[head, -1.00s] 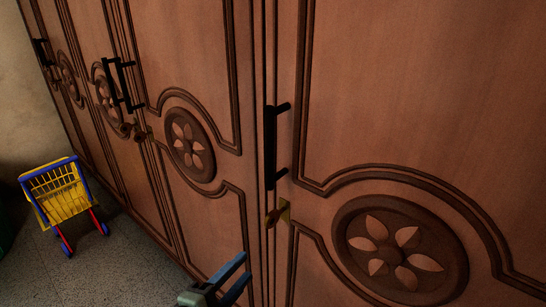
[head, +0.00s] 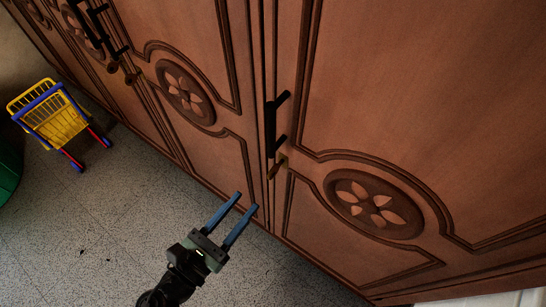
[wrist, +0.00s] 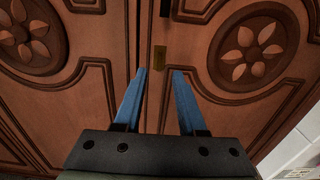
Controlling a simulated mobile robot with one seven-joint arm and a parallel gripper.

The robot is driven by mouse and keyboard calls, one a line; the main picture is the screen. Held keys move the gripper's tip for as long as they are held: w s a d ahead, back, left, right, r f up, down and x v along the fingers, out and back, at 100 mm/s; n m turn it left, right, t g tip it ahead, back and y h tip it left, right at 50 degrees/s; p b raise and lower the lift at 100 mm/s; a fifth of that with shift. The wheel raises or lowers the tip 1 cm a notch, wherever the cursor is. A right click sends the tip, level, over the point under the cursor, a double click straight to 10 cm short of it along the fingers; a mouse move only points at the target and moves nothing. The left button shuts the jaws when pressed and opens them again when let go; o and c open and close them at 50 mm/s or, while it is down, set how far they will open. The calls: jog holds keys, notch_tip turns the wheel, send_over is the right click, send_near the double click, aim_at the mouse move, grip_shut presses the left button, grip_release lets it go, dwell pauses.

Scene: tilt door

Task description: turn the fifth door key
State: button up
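A brass key (head: 279,165) sticks out of the edge of the rightmost carved wooden door (head: 400,100), just below a black bar handle (head: 273,125). In the wrist view the key (wrist: 159,58) shows ahead, above and between my fingertips. My gripper (head: 247,202) has two blue fingers held wide apart, with nothing between them. It is below and left of the key in the head view, apart from it and from the door. Another key (head: 131,78) shows at the doors farther left.
A yellow and blue toy shopping cart (head: 55,115) stands on the speckled floor at the left. A green object (head: 8,170) is at the left edge. The floor (head: 90,240) around my arm is mostly clear. A white surface (head: 525,298) shows at the lower right.

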aim_at(270, 173)
jog(key=x, duration=1.1)
jog(key=shift+w+d+p, duration=0.15)
jog(key=shift+w+p, duration=0.1)
jog(key=shift+p, duration=0.1)
jog(key=shift+c, duration=0.2)
grip_shut()
